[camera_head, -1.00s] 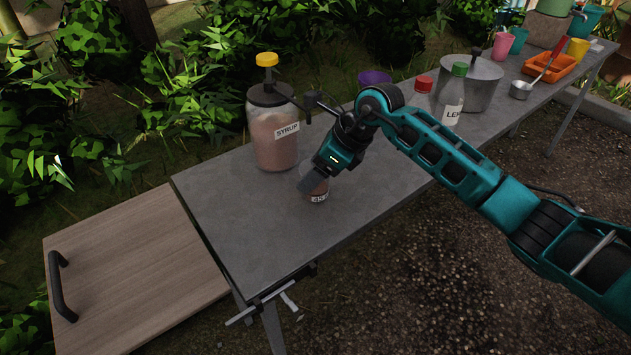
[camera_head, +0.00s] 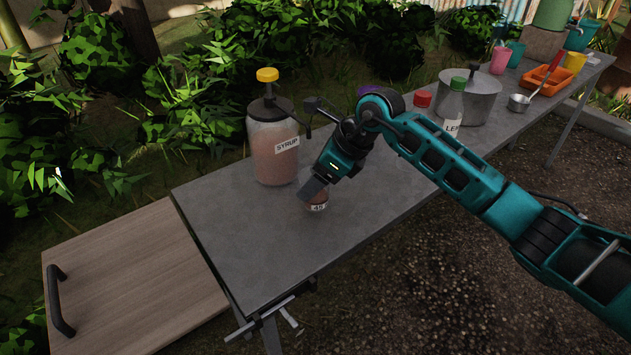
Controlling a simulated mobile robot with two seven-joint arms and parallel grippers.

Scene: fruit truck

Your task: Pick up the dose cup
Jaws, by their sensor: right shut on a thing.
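The dose cup (camera_head: 319,204) is a small brownish cup with a pale number label. It is at the grey table's left part, in front of the syrup jar. My right gripper (camera_head: 315,190) points down and left at the cup and is shut on it. Its fingers hide part of the cup. I cannot tell whether the cup's base touches the table. My left gripper is not in view.
The syrup jar (camera_head: 272,150) with a yellow pump stands close behind the cup. A green-capped bottle (camera_head: 453,112), a red lid (camera_head: 422,99) and a metal pot (camera_head: 480,100) stand farther right. The grey tabletop (camera_head: 240,235) is clear at front left.

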